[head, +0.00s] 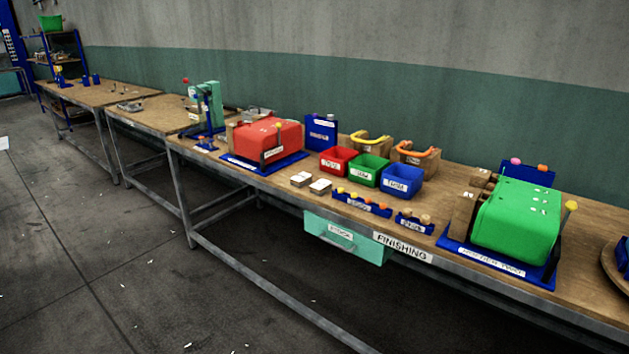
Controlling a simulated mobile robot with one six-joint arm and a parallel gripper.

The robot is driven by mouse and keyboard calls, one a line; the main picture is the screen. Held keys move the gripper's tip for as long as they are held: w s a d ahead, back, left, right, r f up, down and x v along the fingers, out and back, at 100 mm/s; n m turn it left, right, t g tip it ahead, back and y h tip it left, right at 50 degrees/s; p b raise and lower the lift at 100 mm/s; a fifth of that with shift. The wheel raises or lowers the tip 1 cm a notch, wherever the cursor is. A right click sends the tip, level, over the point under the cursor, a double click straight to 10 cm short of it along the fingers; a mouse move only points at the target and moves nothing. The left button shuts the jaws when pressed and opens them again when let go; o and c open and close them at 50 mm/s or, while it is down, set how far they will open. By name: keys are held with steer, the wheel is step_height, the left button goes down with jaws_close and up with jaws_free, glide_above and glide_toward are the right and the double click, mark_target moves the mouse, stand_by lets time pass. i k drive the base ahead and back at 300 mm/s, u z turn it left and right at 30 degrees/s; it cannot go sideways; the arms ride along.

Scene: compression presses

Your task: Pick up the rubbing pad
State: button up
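No thing in the head view is readably marked as the rubbing pad, and I cannot tell for sure which it is. Two small stacks of pale-topped flat pieces, a left one (300,179) and a right one (320,186), lie near the front edge of the finishing bench (275,192). A blue rack with orange and yellow knobs (361,205) stands right of them, and a smaller blue rack with tan knobs (414,224) stands farther right. Their labels are too small to read. My gripper is not in view.
Red (337,160), green (369,170) and blue (401,181) bins stand behind the racks. A red press (265,138) is at left, a green press (517,220) at right. A teal drawer (345,239) hangs below the bench. The floor (110,250) in front is mostly clear.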

mark_target(301, 179)
steer(key=z, duration=0.15)
steer(key=i, duration=1.25)
steer(key=z, duration=0.25)
steer(key=k, duration=0.2)
steer(key=u, duration=3.05)
